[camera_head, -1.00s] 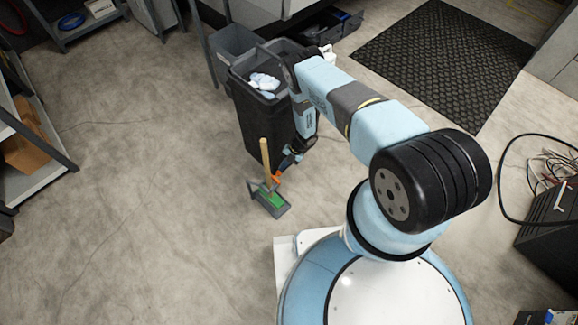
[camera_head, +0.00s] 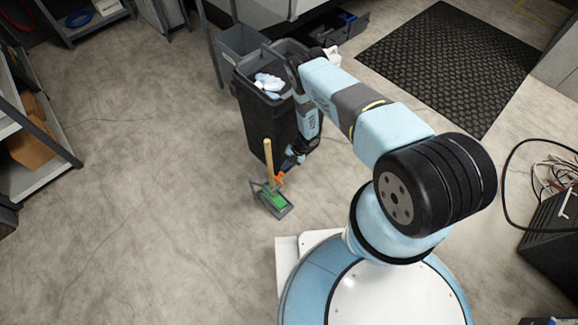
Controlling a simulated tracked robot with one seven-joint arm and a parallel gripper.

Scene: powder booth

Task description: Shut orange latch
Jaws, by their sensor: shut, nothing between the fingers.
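The orange latch (camera_head: 279,179) is a small orange piece at the upper right edge of a low grey tray-like unit (camera_head: 284,213) with a green panel (camera_head: 278,200). The unit stands on the floor in front of the black bin. A wooden handle (camera_head: 268,155) stands upright at its back. My gripper (camera_head: 283,170) points down beside the latch, just above and right of it in the picture. The gripper is shut with nothing in it. Whether the fingers touch the latch, and the latch's exact position, are too small to tell.
A black bin (camera_head: 262,115) with pale crumpled contents stands right behind the unit and close to my arm. A dark mat (camera_head: 445,60) lies at upper right. A shelf (camera_head: 40,170) stands at left. The floor left of the unit is clear.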

